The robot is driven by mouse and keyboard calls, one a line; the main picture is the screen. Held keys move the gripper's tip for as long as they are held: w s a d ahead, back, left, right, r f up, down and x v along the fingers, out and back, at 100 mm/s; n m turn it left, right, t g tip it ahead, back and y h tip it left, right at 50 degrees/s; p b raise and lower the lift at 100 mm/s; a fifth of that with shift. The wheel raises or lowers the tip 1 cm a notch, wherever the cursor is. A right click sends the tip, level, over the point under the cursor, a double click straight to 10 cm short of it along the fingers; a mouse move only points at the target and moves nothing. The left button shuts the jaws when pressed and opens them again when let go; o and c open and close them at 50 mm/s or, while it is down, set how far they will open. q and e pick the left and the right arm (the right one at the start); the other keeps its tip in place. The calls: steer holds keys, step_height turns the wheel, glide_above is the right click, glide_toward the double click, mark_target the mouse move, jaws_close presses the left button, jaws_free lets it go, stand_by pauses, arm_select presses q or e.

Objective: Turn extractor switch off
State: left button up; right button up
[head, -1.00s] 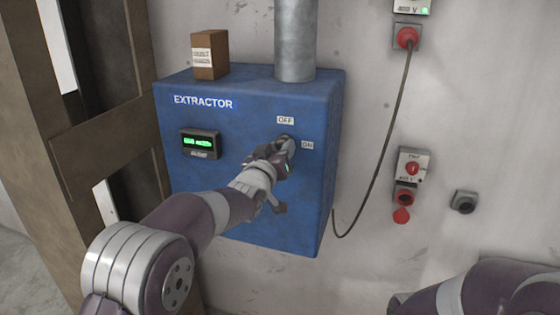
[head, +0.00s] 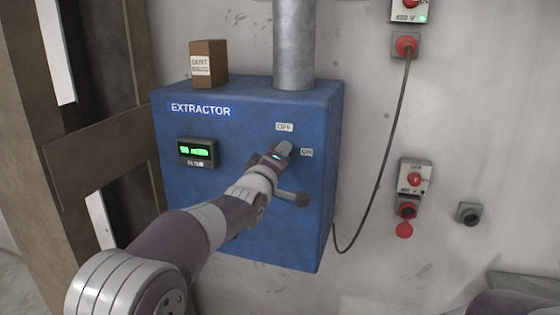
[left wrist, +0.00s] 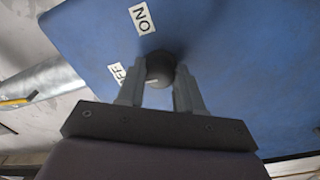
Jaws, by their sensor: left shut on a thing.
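The extractor switch is a dark round knob (left wrist: 160,68) on the blue extractor box (head: 215,135). In the left wrist view it sits between the two fingers of my left gripper (left wrist: 158,76), which is shut on it. The ON label (left wrist: 141,19) is above the knob and the OFF label (left wrist: 117,72) is to its left, partly hidden by a finger. In the head view my left gripper (head: 276,154) is at the box front, below the OFF label (head: 285,127) and left of the ON label (head: 306,153). It mostly hides the knob, so its exact setting is unclear.
A green-lit display (head: 197,152) is left on the box front. A brown carton (head: 208,64) and a grey pipe (head: 294,45) are on top. Right of the box are a hanging cable (head: 393,125), a red-switched socket (head: 413,180) and a small grey fitting (head: 469,213).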

arm_select(q)
steer(key=shift+r+n, duration=0.15)
steer(key=shift+n, duration=0.15)
stand_by(0.4)
steer(key=o, duration=1)
steer(key=shift+a, duration=0.1)
steer(key=shift+o, duration=0.2)
steer(key=shift+s, duration=0.1)
steer(key=b+v, duration=0.5)
steer(key=v, duration=0.7)
steer(key=shift+s+a, duration=0.15)
steer(key=shift+s, duration=0.1)
